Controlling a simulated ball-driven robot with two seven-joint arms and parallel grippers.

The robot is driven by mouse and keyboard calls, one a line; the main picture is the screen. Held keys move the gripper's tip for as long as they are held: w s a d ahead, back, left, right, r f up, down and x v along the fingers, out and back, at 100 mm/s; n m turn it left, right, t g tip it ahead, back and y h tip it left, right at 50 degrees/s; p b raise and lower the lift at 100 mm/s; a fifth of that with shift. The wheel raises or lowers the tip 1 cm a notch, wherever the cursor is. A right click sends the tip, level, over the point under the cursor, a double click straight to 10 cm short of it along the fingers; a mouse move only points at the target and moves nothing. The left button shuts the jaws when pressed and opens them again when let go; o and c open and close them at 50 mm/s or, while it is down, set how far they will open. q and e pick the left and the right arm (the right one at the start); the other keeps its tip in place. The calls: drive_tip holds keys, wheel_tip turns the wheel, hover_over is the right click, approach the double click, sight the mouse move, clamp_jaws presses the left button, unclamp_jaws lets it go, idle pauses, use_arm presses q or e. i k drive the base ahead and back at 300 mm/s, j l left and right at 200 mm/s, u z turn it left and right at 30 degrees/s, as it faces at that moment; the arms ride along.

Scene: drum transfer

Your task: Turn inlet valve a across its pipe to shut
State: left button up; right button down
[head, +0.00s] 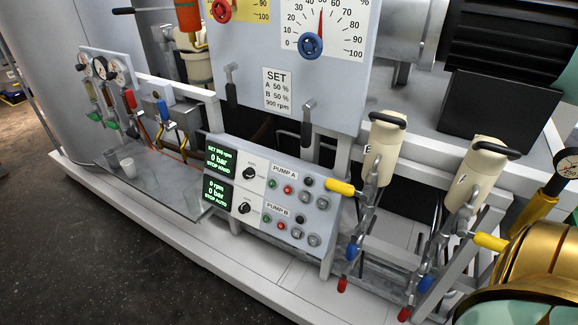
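No label in view names inlet valve a, so I cannot tell which handle it is. Two similar pipe stacks stand under cream cylinders at the right. The left stack has a yellow lever (342,188), a blue lever (351,251) and a red lever (343,284). The right stack has a yellow lever (490,241), a blue lever (425,283) and a red lever (404,314). Both yellow levers stick out sideways from their pipes. Neither gripper shows. A gold and teal rounded part at the lower right corner partly covers the right side.
A panel (323,205) marked PUMP A and PUMP B shows 0 bar on both screens. Above it, a grey cabinet (345,85) carries dials, a SET card and two black-handled levers. A glass shelf (150,180) holds two cups. Dark floor (70,255) lies clear at the lower left.

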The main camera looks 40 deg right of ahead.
sight(427, 279)
drive_tip(key=z, duration=2.4)
drive_tip(key=k+l+z, duration=0.1)
drive_tip(key=z, duration=0.25)
drive_tip(key=l, duration=0.1)
